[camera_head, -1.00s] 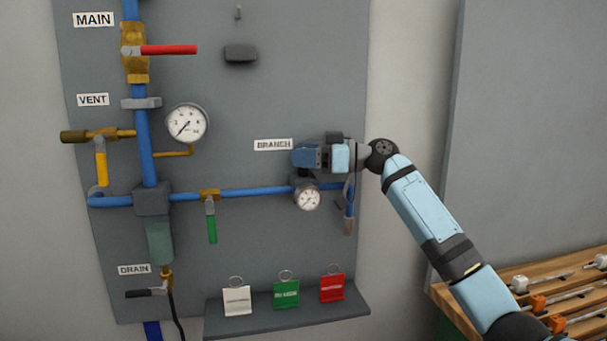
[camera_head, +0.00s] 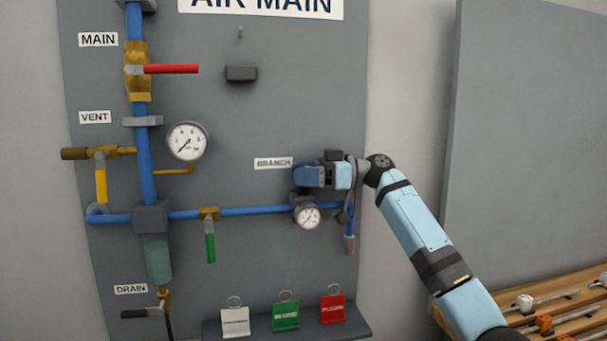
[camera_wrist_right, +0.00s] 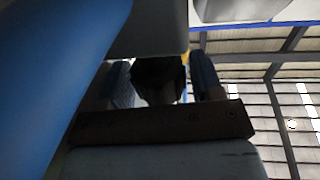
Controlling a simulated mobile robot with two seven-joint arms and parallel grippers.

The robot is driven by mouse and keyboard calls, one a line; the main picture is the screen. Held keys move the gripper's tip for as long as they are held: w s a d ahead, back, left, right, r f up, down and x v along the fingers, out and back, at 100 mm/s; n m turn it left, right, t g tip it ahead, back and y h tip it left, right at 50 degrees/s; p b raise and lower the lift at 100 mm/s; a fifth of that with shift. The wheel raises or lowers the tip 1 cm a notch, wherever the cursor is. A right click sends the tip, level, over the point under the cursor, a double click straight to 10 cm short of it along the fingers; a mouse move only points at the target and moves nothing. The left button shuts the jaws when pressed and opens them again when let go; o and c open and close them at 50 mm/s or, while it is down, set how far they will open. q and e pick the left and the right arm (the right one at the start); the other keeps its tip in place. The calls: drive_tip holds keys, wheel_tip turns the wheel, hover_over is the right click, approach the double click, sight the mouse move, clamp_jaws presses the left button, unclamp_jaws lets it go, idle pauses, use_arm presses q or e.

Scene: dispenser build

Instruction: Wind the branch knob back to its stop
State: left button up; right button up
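My right gripper (camera_head: 300,176) is at the branch regulator, beside the BRANCH label (camera_head: 273,163) in the head view. It covers the branch knob there. In the right wrist view a dark, rounded piece that looks like the branch knob (camera_wrist_right: 159,80) sits between the two fingers of my right gripper (camera_wrist_right: 163,82). The left finger looks very near it and a thin slit shows by the right finger, so I cannot tell whether they press on it. The branch gauge (camera_head: 307,216) shows just below my gripper. My left gripper is not in view.
Blue pipe (camera_head: 255,211) runs left from the regulator past a green-handled valve (camera_head: 210,247). A main gauge (camera_head: 187,141) and red handle (camera_head: 170,69) are farther left. A shelf (camera_head: 290,335) with three tags is below. A wooden rack (camera_head: 560,290) stands at lower right.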

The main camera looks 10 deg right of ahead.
drive_tip(key=shift+o, duration=0.5)
drive_tip(key=s+d, duration=0.1)
drive_tip(key=d, duration=1.2)
drive_tip(key=shift+s+d, duration=0.3)
drive_tip(key=shift+s, duration=0.1)
